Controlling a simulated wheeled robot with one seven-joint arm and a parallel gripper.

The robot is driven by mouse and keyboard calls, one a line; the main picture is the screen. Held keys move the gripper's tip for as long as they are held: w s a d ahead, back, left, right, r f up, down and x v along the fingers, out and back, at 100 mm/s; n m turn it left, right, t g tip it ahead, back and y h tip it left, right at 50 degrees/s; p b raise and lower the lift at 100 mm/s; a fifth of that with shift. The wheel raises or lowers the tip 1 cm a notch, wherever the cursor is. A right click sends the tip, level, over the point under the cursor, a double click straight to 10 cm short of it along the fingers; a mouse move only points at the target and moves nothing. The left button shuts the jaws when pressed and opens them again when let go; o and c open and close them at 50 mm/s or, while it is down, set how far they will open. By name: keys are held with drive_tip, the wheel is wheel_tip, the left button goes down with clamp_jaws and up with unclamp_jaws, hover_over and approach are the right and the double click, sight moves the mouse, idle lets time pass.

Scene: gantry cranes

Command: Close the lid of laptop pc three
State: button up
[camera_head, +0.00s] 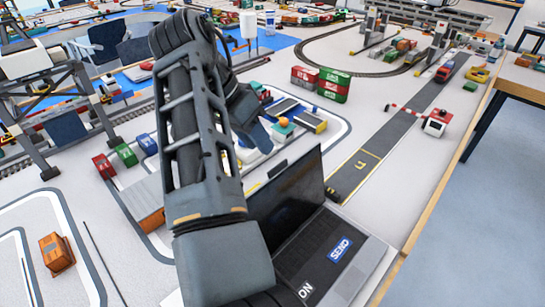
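A laptop (318,243) stands open near the bottom middle of the head view, on the model layout close to the table edge. Its dark screen lid (290,203) is raised and leans back from the base. The base carries a blue "SEND" label and part of a label reading "ON". No number is readable on it. My arm crosses in front of the laptop's left side and hides part of the lid and base. Dark parts at my arm's far end (250,118) show beyond the lid, over the layout. Its fingers cannot be made out clearly.
Red and green containers (320,82) are stacked behind. A grey road with a red-and-white barrier (411,114) runs to the right. A crane frame (55,120) stands at left, and an orange block (57,253) lies at lower left. The wooden table edge (452,165) borders open floor.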

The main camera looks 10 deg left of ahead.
sight(276, 166)
drive_tip(key=b+x, duration=0.6)
drive_tip(key=x, duration=0.1)
drive_tip(key=shift+d+f, duration=0.2)
drive_tip(key=shift+c, duration=0.4)
clamp_jaws()
idle(0.9)
